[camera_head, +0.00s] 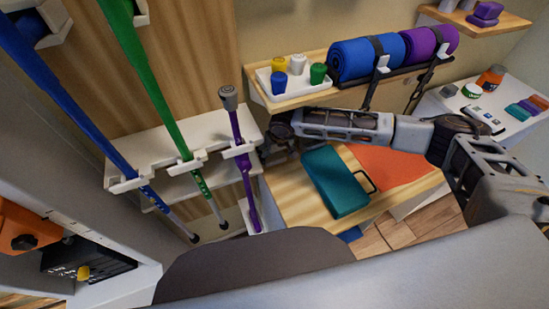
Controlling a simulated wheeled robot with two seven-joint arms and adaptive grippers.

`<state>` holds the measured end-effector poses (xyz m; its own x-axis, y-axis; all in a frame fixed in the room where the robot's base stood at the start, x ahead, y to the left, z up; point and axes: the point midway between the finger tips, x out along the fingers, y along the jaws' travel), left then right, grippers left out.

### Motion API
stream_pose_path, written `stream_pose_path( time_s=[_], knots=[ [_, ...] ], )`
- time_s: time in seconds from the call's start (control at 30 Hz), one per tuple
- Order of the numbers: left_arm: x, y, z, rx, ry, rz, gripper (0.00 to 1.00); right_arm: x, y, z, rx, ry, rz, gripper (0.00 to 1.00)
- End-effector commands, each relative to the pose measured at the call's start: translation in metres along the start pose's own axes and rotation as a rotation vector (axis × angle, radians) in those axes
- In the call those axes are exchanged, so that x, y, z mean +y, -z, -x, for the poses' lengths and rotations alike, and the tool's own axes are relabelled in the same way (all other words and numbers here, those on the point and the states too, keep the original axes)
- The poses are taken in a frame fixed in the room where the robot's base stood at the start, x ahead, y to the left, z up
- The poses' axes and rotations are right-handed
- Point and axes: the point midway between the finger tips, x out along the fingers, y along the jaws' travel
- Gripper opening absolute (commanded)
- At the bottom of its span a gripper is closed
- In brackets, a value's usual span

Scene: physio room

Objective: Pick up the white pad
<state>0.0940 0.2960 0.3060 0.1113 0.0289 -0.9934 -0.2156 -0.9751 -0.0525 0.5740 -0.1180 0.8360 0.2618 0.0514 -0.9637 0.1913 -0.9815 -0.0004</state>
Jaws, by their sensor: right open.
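I cannot make out a thing that is clearly a white pad. My right arm reaches in from the right, in front of the shelf and above the wooden bench. My right gripper (277,139) is dark, open and small in view, with its fingers hard to make out. It is below the tray, near the bench's back left corner, and nothing shows in it. My left gripper is not in view.
A teal case (334,181) and an orange mat (392,168) lie on the wooden bench (290,200). Blue (352,62) and purple (425,44) rolls sit strapped on the shelf. Poles stand in a white rack (150,150) at left. A white counter (450,104) at right holds small items.

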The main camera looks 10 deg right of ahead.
Motion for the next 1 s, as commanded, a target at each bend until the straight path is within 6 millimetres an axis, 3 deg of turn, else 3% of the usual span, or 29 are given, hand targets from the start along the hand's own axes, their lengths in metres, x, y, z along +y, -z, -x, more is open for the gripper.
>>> stream_pose_path(
  time_s=[0.27, 0.67, 0.93, 1.0],
  knots=[
    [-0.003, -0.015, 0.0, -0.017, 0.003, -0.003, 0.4, 0.0, 0.0, -0.017, 0.001, -0.001, 0.001, 0.87],
    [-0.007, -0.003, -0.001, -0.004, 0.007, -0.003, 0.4, 0.0, 0.0, -0.017, 0.001, 0.0, 0.0, 0.87],
    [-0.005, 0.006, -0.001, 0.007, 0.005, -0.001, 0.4, 0.0, 0.0, -0.017, 0.0, 0.0, 0.0, 0.56],
    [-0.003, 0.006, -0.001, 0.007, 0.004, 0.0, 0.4, 0.0, 0.0, -0.017, 0.001, 0.0, 0.0, 0.55]
  ],
)
